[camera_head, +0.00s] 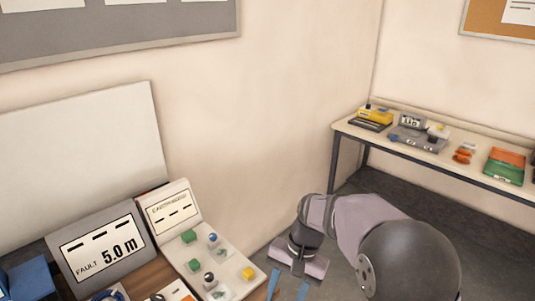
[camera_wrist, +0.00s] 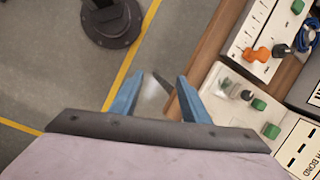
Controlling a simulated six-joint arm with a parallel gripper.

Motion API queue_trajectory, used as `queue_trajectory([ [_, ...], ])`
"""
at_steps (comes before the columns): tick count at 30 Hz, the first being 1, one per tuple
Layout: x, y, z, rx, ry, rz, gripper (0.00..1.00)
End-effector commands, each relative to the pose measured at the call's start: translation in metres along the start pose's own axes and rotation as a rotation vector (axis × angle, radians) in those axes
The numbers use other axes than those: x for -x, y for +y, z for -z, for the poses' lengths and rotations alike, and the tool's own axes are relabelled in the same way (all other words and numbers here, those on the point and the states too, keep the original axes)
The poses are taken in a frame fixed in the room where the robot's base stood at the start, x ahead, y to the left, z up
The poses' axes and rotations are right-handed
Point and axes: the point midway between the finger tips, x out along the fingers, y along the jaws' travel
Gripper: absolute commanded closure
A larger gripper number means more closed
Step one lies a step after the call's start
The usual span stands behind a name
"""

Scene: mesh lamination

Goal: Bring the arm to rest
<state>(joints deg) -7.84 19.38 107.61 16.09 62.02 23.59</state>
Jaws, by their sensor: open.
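My gripper (camera_head: 287,287) shows in the head view at the lower middle, with blue fingers pointing down, right of the console's edge. In the wrist view my gripper (camera_wrist: 157,98) has its two blue fingers apart with nothing held between them. Below the fingers are grey floor and the brown table edge (camera_wrist: 205,60). The arm is raised and bent, and its large dark joint fills the lower right of the head view.
A sloped control panel (camera_head: 225,265) with green, blue and yellow knobs stands left of my gripper. A display reading "FAULT 5.0 m" (camera_head: 103,248) is further left. A side bench (camera_head: 345,128) with devices stands at the back right. Open floor (camera_wrist: 50,75) lies left in the wrist view.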

Motion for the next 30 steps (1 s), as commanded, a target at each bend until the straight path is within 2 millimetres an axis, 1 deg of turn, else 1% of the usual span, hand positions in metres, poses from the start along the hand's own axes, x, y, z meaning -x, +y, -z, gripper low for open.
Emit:
queue_trajectory([
  [1, 0.001, 0.021, -0.006, 0.035, 0.032, -0.016, 0.58],
  [3, -0.001, 0.048, -0.014, 0.099, 0.074, -0.044, 0.58],
  [6, -0.005, 0.083, -0.027, 0.189, 0.124, -0.085, 0.58],
  [9, -0.011, 0.112, -0.039, 0.272, 0.164, -0.122, 0.58],
  [12, -0.017, 0.133, -0.050, 0.340, 0.190, -0.151, 0.58],
  [15, -0.022, 0.147, -0.058, 0.388, 0.207, -0.172, 0.58],
  [18, -0.025, 0.155, -0.063, 0.416, 0.215, -0.184, 0.58],
  [22, -0.026, 0.158, -0.064, 0.429, 0.219, -0.189, 0.58],
  [30, -0.026, 0.158, -0.064, 0.427, 0.217, -0.189, 0.58],
])
